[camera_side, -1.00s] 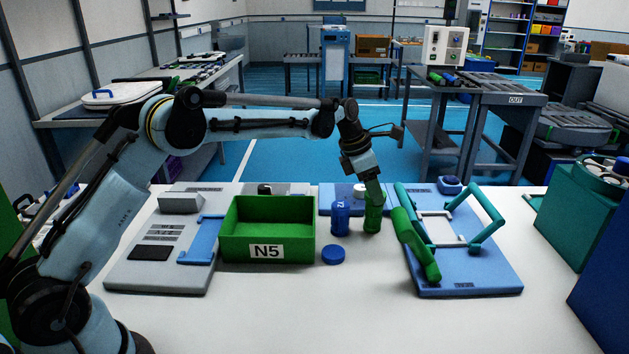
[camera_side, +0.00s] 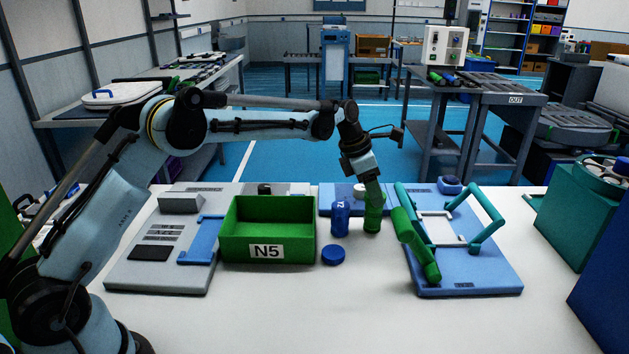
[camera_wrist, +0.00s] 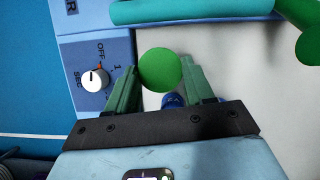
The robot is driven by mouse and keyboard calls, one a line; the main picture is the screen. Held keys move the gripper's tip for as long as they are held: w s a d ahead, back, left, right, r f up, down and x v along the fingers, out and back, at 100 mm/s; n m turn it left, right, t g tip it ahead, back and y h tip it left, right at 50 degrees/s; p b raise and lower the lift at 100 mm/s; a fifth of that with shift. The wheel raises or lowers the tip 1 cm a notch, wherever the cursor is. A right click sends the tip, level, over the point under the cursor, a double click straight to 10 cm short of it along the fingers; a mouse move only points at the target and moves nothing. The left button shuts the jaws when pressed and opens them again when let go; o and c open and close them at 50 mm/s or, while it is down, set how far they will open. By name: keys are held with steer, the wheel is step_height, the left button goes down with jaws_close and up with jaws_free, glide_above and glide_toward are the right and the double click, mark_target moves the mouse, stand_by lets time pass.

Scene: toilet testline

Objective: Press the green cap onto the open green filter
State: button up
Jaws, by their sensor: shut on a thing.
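A green filter (camera_side: 373,218) stands upright on the white table in the side view. My gripper (camera_side: 373,195) points down at its top end. In the wrist view, a round green cap (camera_wrist: 160,69) shows between the two green fingers of my gripper (camera_wrist: 162,78), which is shut on it. The cap's underside is hidden, and I cannot tell whether it is seated on the filter or just touching its rim.
A blue filter (camera_side: 340,218) stands close left of the green one, with a blue cap (camera_side: 333,255) in front. The green N5 bin (camera_side: 267,250) is further left.

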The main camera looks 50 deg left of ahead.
steer(key=o, duration=1.4)
steer(key=shift+r, duration=3.5)
jaws_close()
